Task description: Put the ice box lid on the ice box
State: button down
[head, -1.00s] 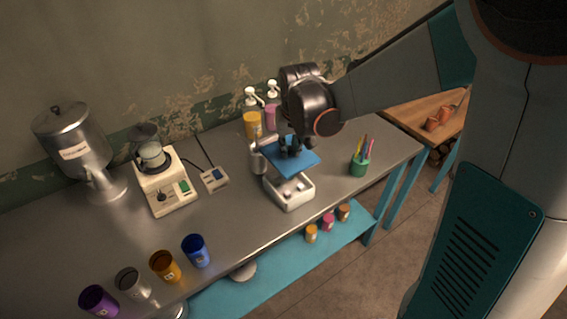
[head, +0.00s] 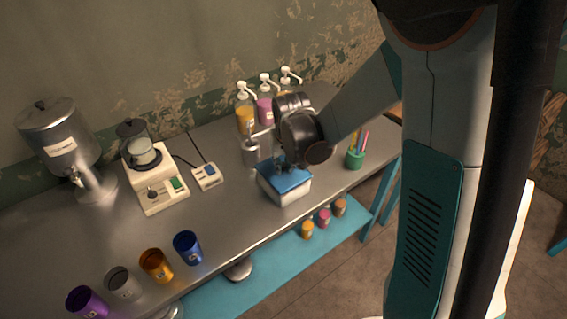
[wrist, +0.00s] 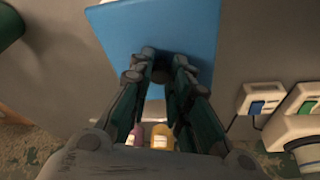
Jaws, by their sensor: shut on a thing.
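My gripper (head: 285,163) is above the lid, pointing down, partly hidden behind my dark wrist. In the wrist view the lid (wrist: 190,35) fills the upper middle, and my gripper's fingers (wrist: 162,70) are closed together at its middle, shut on its handle, which they mostly hide.
A metal cup (head: 250,152) stands just left of the box. A green pen holder (head: 355,159) stands to the right. Pump bottles (head: 245,118) are behind. A blender (head: 146,165) and several coloured cups (head: 188,247) are left.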

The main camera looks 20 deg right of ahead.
jog(key=shift+f+b, duration=0.45)
jog(key=shift+f, duration=0.05)
jog(key=shift+f, duration=0.15)
jog(key=c, duration=1.5)
grip_release()
